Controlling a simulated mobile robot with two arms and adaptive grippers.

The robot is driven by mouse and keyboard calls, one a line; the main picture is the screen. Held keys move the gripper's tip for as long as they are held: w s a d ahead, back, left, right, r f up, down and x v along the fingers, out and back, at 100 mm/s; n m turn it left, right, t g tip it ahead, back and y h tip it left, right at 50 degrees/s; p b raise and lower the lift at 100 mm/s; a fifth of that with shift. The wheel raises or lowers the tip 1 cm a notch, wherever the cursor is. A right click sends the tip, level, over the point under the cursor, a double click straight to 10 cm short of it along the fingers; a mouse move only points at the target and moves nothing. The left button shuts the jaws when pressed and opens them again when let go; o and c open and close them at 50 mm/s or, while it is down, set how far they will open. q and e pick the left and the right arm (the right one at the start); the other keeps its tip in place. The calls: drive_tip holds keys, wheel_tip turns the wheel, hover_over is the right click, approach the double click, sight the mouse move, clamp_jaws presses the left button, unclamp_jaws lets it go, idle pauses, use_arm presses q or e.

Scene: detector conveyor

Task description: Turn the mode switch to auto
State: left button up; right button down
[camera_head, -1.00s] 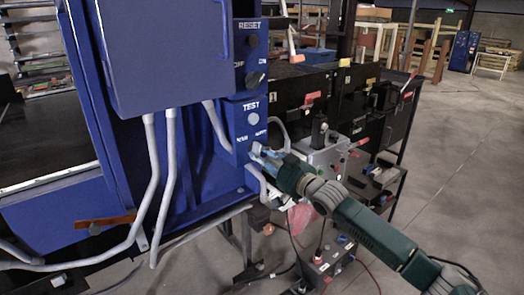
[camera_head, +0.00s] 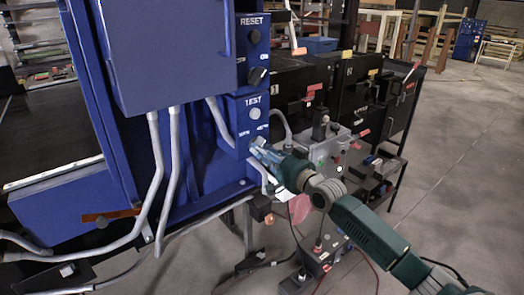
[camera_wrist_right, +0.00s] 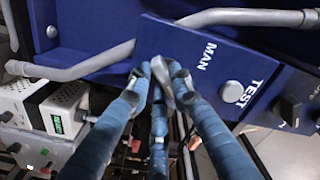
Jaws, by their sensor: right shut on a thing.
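The mode switch sits low on a blue control panel (camera_head: 247,112), below the TEST button (camera_head: 255,114). Its MAN and AUTO labels show small in the head view. My right gripper (camera_head: 257,148) is at the switch's place, its fingers hiding most of it. In the right wrist view my blue fingers (camera_wrist_right: 162,73) are closed on the grey mode switch knob (camera_wrist_right: 164,79), beside the MAN label (camera_wrist_right: 207,55). The AUTO label is hidden there, and I cannot tell which way the knob points. My left gripper is not in view.
The OFF/ON knob (camera_head: 257,76) and RESET button (camera_head: 254,37) are above TEST. Grey conduits (camera_head: 172,165) run down the blue cabinet at left. A grey box (camera_head: 328,150) with red-ended levers stands right of my gripper. Open floor lies at right.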

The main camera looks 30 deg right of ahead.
drive_tip(key=shift+r, duration=0.1)
drive_tip(key=c, duration=1.5)
unclamp_jaws()
drive_tip(key=shift+c, duration=0.2)
drive_tip(key=s+d, duration=0.1)
drive_tip(key=s, duration=1.1)
drive_tip(key=shift+d+f, duration=0.1)
drive_tip(key=shift+f, duration=0.1)
